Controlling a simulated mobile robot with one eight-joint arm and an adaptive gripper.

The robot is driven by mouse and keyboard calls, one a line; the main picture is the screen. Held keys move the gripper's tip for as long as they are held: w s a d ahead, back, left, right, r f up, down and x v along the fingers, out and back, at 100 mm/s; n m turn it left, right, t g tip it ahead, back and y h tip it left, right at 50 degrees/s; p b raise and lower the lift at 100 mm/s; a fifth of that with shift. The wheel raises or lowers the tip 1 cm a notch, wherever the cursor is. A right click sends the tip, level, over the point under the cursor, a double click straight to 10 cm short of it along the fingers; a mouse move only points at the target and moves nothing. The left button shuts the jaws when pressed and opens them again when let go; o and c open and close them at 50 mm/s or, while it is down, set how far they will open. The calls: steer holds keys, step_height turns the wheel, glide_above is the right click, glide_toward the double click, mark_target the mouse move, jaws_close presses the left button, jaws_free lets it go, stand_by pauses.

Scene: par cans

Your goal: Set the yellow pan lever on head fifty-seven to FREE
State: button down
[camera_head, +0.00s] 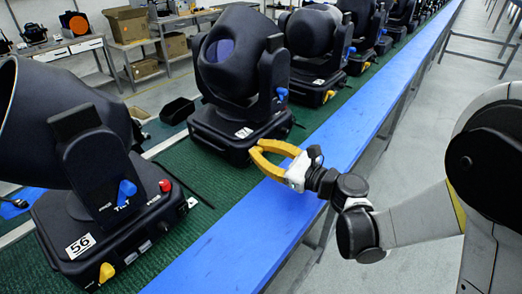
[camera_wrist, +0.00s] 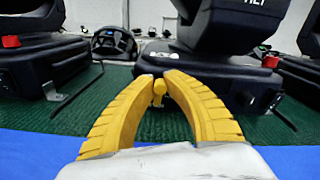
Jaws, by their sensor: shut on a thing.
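The moving head (camera_head: 240,75) just beyond the one labelled 56 stands on the green strip. Its own number tag (camera_head: 243,132) is too small to read. My gripper (camera_head: 256,152) reaches its base at the front lower corner. In the wrist view, my yellow fingers (camera_wrist: 159,80) close from both sides on a small yellow pan lever (camera_wrist: 159,90) at the base front. The lever's lower end shows between the fingertips; its setting marks cannot be read. In the head view the fingers hide this lever. A blue lever (camera_head: 282,94) sits higher on the same head.
Head 56 (camera_head: 95,235) stands close on the near left, with a blue tilt lever (camera_head: 126,191), a yellow lever (camera_head: 106,272) and a red button (camera_head: 165,186). More heads (camera_head: 318,45) line the bench beyond. The blue bench edge (camera_head: 240,235) is clear. Thin black rods (camera_wrist: 75,85) lie beside the bases.

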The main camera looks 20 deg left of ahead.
steer(key=n, duration=0.2)
steer(key=s+n+b, duration=0.1)
steer(key=n, duration=0.3)
steer(key=shift+s+a+f, duration=0.2)
steer(key=shift+s+a, duration=0.15)
steer(key=shift+a, duration=0.05)
steer(key=shift+n, duration=0.3)
steer(key=c, duration=1.4)
jaws_free()
steer(key=shift+s, duration=0.1)
steer(key=v, duration=1.2)
